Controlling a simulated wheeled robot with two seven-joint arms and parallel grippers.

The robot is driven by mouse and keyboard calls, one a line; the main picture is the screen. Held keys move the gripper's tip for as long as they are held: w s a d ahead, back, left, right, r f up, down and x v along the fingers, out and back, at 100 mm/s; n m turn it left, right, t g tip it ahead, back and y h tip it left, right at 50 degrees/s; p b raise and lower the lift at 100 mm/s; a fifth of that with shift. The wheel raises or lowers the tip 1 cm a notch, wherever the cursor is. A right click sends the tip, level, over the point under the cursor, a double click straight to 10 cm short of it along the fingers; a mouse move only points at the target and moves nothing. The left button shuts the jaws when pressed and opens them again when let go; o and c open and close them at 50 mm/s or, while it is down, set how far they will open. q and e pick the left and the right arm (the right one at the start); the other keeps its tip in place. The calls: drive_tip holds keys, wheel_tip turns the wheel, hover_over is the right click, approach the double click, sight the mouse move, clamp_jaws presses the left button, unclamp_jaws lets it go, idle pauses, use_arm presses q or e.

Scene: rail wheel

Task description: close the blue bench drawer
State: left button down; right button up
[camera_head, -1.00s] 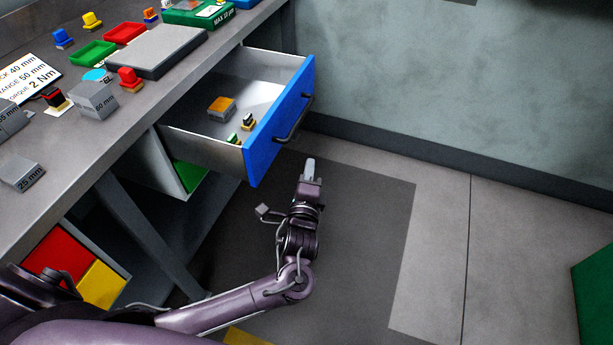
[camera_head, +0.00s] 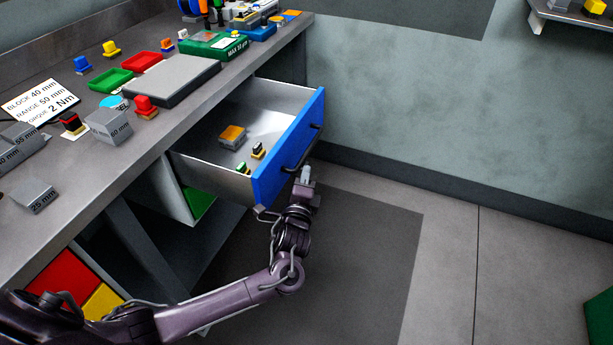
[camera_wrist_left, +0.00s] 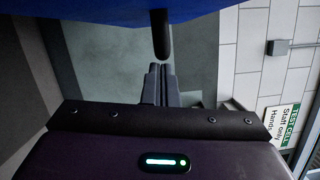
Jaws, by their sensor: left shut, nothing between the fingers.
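The blue-fronted bench drawer (camera_head: 290,152) stands pulled out from under the grey bench top in the head view. A dark bar handle (camera_head: 303,150) is on its front. My left gripper (camera_head: 306,174) is shut and empty, just outside the drawer front by the lower part of the handle. In the left wrist view the closed fingers (camera_wrist_left: 159,84) point toward the dark handle end (camera_wrist_left: 160,36), under the blue front (camera_wrist_left: 100,12). Whether they touch is unclear. My right gripper is not in view.
The bench top (camera_head: 120,165) holds a grey plate (camera_head: 172,80), red and green trays, labelled blocks and coloured knobs. Red and yellow bins (camera_head: 62,280) sit below. The floor (camera_head: 370,240) right of the drawer is clear up to the wall.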

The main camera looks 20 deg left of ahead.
use_arm(q)
drive_tip(key=shift+a, duration=0.15)
drive_tip(key=a+p, duration=0.1)
drive_tip(key=a, duration=0.4)
drive_tip(key=a+p, duration=0.1)
drive_tip(key=a, duration=0.5)
drive_tip(key=shift+w+a, duration=0.2)
drive_tip(key=shift+a, duration=0.05)
hover_over(225, 165)
drive_tip(key=shift+b, duration=0.45)
